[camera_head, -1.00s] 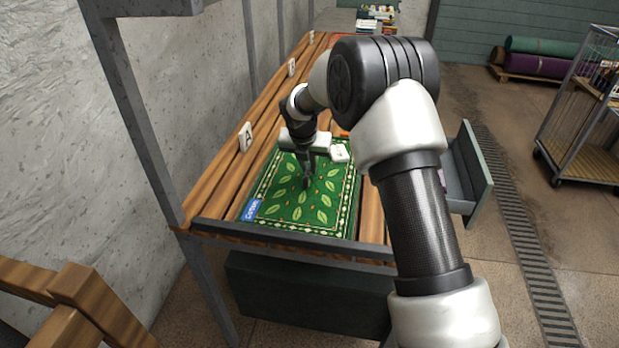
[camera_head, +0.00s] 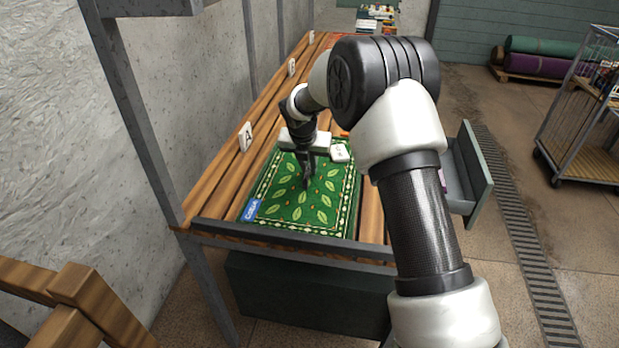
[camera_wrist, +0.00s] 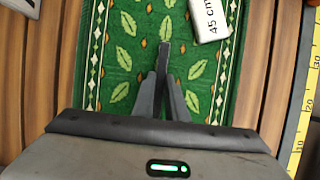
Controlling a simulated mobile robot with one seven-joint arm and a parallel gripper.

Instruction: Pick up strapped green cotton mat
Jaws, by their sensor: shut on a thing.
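The green cotton mat (camera_head: 285,210) lies flat on the slatted wooden bench, with a leaf pattern and a patterned border. A blue tag (camera_head: 251,210) with white lettering sits at its near left corner. My gripper (camera_head: 305,184) points down at the middle of the mat, its fingers close together at the surface. The wrist view shows the fingers (camera_wrist: 164,50) nearly meeting over the green mat (camera_wrist: 205,80). I cannot make out a strap on the mat.
A white block marked "45 cm" (camera_wrist: 208,18) lies on the mat's far right part. A sign "A" (camera_head: 245,137) stands by the wall. An open drawer (camera_head: 472,175) juts out right of the bench. A yellow ruler (camera_wrist: 301,120) runs along the right in the wrist view.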

